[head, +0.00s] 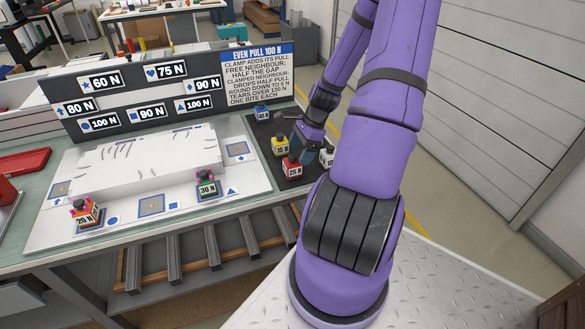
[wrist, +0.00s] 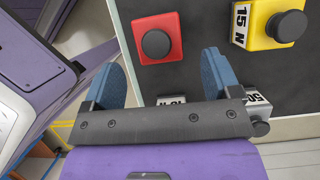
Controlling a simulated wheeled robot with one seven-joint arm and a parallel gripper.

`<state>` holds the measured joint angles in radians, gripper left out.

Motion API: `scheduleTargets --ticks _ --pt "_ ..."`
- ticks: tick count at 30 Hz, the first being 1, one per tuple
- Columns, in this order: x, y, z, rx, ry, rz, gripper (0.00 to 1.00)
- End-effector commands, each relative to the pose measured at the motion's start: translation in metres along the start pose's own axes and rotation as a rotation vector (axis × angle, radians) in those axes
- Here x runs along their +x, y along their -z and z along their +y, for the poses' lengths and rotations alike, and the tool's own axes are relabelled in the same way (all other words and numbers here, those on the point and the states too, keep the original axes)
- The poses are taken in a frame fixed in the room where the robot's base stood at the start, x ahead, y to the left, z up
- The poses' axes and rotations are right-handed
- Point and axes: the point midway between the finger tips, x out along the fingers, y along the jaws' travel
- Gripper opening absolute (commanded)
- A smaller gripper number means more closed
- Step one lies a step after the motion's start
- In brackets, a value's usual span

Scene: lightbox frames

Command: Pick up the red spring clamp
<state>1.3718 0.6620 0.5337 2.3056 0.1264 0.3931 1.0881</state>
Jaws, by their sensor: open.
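The red spring clamp (head: 291,168), labelled 25 N, stands on the dark mat at the right end of the bench. In the wrist view the red clamp (wrist: 157,38) shows from above as a red block with a round black knob. My gripper (wrist: 162,64) is open, with one blue finger on each side and nothing between them. The clamp lies just ahead of the fingertips, roughly centred on the gap and apart from both. In the head view my gripper (head: 306,150) is over the mat close to the red clamp, partly hidden by my arm.
A yellow 15 N clamp (wrist: 268,25) stands right of the red one in the wrist view. A grey 50 N clamp (wrist: 258,110) is beside my right finger. A blue clamp (head: 262,113) stands farther back. Clamps labelled 20 N (head: 86,212) and 30 N (head: 207,184) sit on the lightbox.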

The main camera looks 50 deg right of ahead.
Motion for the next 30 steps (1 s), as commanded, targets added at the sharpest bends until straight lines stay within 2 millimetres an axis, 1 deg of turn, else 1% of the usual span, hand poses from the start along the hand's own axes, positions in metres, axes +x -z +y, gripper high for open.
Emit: scheduleTargets --ticks 5,12,15,19,26,27,29,30 --pt "0.009 -0.001 0.0 0.001 0.0 0.0 0.83" --pt "0.04 -0.006 0.001 0.0 -0.003 -0.002 0.83" --pt "0.05 -0.005 0.0 -0.001 -0.001 0.0 0.83" --pt "0.056 -0.005 0.0 0.0 0.0 0.0 0.83" --pt "0.056 -0.005 0.0 0.0 0.001 0.001 0.83" --pt "0.056 -0.005 0.0 0.0 0.001 0.001 0.74" --pt "0.056 -0.005 0.0 0.0 0.001 0.001 0.6" --pt "0.056 -0.005 0.0 0.0 0.001 0.001 0.51"
